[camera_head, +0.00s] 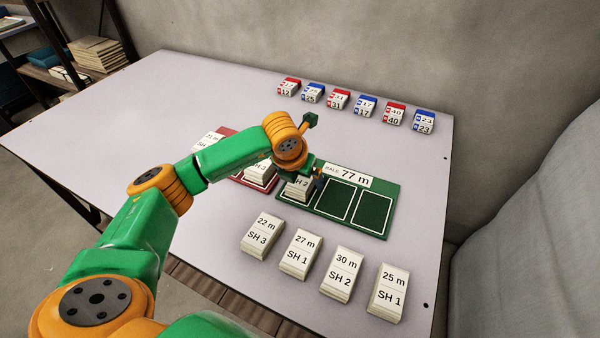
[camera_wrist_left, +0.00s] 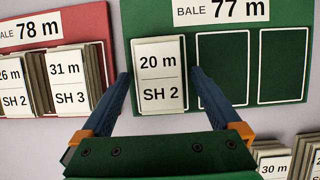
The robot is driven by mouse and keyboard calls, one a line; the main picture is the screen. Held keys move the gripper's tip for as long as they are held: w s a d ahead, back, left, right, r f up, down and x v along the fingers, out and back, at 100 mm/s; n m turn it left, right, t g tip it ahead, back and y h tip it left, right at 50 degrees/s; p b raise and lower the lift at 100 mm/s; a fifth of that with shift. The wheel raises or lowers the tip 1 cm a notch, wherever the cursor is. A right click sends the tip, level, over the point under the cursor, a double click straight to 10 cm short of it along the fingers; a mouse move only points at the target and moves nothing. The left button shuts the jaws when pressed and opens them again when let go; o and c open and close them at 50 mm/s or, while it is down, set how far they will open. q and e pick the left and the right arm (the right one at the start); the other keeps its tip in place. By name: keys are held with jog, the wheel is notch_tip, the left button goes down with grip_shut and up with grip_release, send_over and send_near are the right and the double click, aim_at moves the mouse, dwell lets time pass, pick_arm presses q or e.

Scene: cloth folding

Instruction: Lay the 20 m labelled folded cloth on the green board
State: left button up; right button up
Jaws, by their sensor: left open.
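The folded cloth labelled 20 m SH 2 (camera_wrist_left: 160,70) lies flat in the left outlined space of the green board (camera_wrist_left: 222,75), which is marked BALE 77 m. The cloth also shows in the head view (camera_head: 298,188), partly hidden by my wrist, on the green board (camera_head: 393,205). My left gripper (camera_wrist_left: 158,78) is open, with one finger on either side of the cloth. Its fingertips stand beside the cloth's left and right edges; I cannot tell whether they touch it. The other two spaces of the board are empty. My right gripper is not in view.
A red board (camera_wrist_left: 98,22) marked 78 m with folded cloths on it lies to the left. Several labelled cloths, such as 30 m SH 2 (camera_head: 341,272), lie in a front row. Red and blue tagged blocks (camera_head: 338,99) line the back edge.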

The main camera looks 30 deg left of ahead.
pick_arm(q)
jog(key=v, duration=1.2)
